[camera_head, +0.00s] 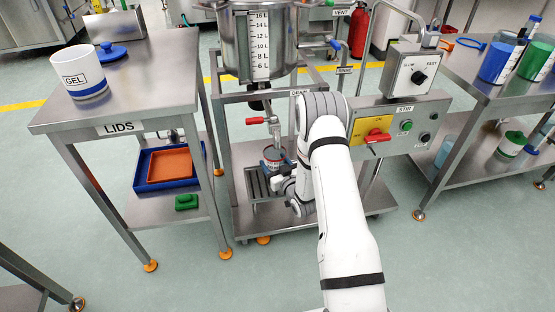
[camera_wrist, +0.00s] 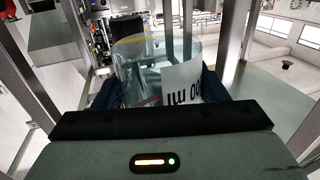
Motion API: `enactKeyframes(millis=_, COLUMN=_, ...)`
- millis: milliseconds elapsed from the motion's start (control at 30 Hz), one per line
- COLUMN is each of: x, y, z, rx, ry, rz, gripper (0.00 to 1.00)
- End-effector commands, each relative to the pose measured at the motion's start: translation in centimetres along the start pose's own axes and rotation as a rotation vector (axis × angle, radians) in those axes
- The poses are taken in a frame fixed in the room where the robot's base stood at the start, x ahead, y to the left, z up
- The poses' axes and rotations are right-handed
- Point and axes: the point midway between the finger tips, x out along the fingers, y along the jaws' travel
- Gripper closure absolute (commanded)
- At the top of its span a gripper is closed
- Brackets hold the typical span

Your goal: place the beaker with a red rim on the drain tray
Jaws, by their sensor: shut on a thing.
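The beaker with a red rim (camera_head: 272,154) is small in the head view, in front of the drain valve. In the wrist view the clear glass beaker (camera_wrist: 140,65) fills the middle, with a white label reading partly "00 ml". My gripper (camera_head: 281,174) is shut on the beaker, with dark fingers on both sides of it in the wrist view (camera_wrist: 160,92). The slotted drain tray (camera_head: 256,186) lies on the lower shelf under the tank, below and around the beaker. I cannot tell whether the beaker's base touches the tray; my gripper hides part of both.
A steel tank (camera_head: 238,50) with a red-handled drain valve (camera_head: 262,120) stands just above the beaker. A control box (camera_head: 400,122) is to the right of my arm. The LIDS table (camera_head: 130,100) stands left, another bench (camera_head: 480,90) right.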

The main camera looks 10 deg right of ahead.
Motion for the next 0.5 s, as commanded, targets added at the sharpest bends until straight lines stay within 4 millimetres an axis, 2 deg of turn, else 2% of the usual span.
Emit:
enactKeyframes(millis=200, x=-0.26, y=0.94, z=0.00, rx=0.000, ry=0.000, rz=0.016, gripper=0.56)
enactKeyframes(millis=433, x=-0.40, y=1.04, z=0.25, rx=-0.001, ry=0.000, rz=0.018, gripper=0.56)
enactKeyframes(millis=500, x=-0.40, y=1.04, z=0.88, rx=-0.001, ry=-0.001, rz=0.018, gripper=0.56)
